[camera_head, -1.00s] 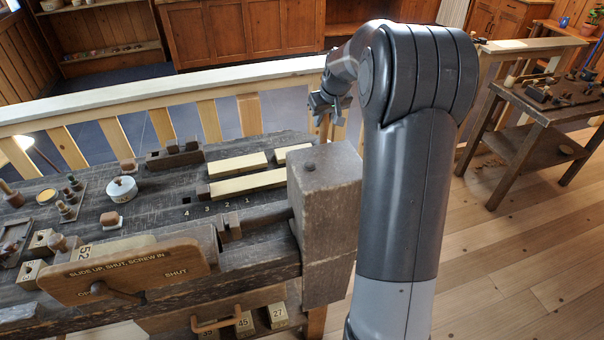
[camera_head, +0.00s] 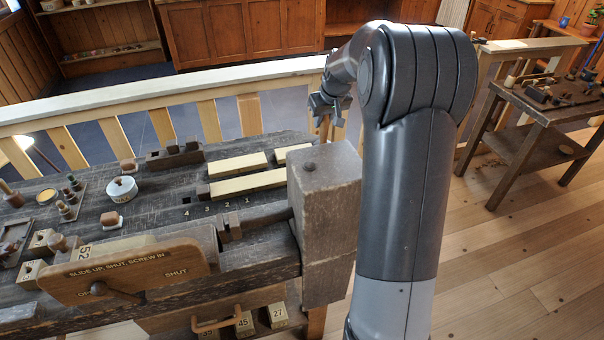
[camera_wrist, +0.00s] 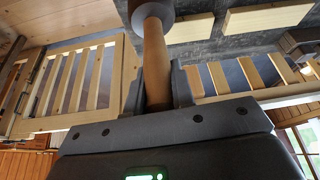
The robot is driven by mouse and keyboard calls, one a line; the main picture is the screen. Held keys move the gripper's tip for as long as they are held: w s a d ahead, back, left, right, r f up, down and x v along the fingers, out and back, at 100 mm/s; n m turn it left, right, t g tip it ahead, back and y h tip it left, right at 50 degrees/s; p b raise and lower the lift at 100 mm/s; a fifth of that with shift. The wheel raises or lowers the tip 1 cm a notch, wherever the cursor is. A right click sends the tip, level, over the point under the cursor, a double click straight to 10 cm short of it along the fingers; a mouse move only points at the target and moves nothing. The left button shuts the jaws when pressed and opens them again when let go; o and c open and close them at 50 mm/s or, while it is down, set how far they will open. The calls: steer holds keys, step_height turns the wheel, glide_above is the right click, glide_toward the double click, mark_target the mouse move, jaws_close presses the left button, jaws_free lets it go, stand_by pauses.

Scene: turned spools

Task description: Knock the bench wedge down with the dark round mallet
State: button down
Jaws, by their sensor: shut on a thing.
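My gripper (camera_wrist: 156,88) is shut on the pale wooden handle of the mallet (camera_wrist: 155,55). The dark round mallet head shows at the top of the wrist view, beyond the fingers. In the head view my gripper (camera_head: 329,104) is up near the rail, behind the large grey wooden block at the bench end. A bit of handle shows under it; the mallet head is hidden there. A small upright wooden piece (camera_head: 229,226) stands in the bench beside the long beam; it may be the bench wedge, but I cannot be sure. My gripper is well apart from it.
The dark workbench (camera_head: 150,215) carries pale bars (camera_head: 248,183), a white lidded pot (camera_head: 121,189) and small tools. The large end block (camera_head: 325,190) stands tall near my arm. A slatted rail (camera_head: 170,95) runs behind. Open floor lies at right, before a side table (camera_head: 545,110).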

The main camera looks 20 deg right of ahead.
steer(key=shift+r, duration=1.65)
steer(key=shift+f, duration=0.15)
steer(key=shift+f, duration=1.45)
steer(key=shift+r, duration=1.6)
